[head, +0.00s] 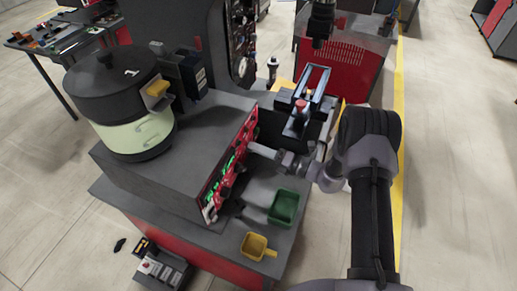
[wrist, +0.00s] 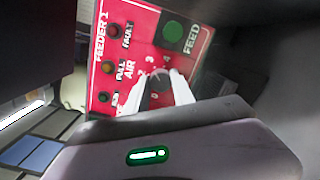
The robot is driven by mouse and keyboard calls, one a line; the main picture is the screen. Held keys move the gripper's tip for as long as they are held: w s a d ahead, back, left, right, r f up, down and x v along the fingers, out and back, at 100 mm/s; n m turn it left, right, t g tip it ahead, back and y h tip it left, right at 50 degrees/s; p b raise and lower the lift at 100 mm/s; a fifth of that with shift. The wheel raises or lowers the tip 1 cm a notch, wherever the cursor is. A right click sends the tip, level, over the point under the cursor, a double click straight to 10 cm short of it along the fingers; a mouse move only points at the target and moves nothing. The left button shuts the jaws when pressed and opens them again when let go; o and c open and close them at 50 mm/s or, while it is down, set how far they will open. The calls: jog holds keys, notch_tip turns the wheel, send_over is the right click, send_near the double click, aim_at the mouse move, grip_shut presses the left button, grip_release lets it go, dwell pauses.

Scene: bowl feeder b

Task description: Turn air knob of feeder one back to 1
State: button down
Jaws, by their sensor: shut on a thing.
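The red panel of feeder one (wrist: 120,20) shows in the wrist view, tilted, with the labels FEEDER 1, FAULT, FULL, AIR and FEED. The air knob (wrist: 158,86) is a small dark knob beside the AIR label, with a dial of numbers around it. The pale fingers of my gripper (wrist: 160,92) are shut on it, one on each side. They cover much of the knob, and I cannot tell which number it points to. In the head view my gripper (head: 256,150) reaches from the right to the red panel front (head: 232,160), and the knob is hidden.
The bowl feeder marked 1 (head: 115,85) stands on the grey housing at the left. A green bin (head: 284,207) and a yellow scoop (head: 256,246) lie on the ledge below the panel. A blue-framed fixture (head: 308,95) stands close behind my arm. A green FEED button (wrist: 173,31) is near the fingers.

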jog(key=shift+f+n+b, duration=0.1)
jog(key=shift+n+b, duration=0.2)
jog(key=n+b, duration=0.7)
jog(key=n, duration=0.2)
jog(key=n+g+y+b, duration=0.1)
jog(key=n+b, duration=0.7)
jog(key=n, duration=0.1)
jog(key=shift+s+f, duration=0.1)
jog(key=shift+s, duration=0.05)
jog(key=shift+b, duration=0.35)
jog(key=c, duration=1.1)
grip_release()
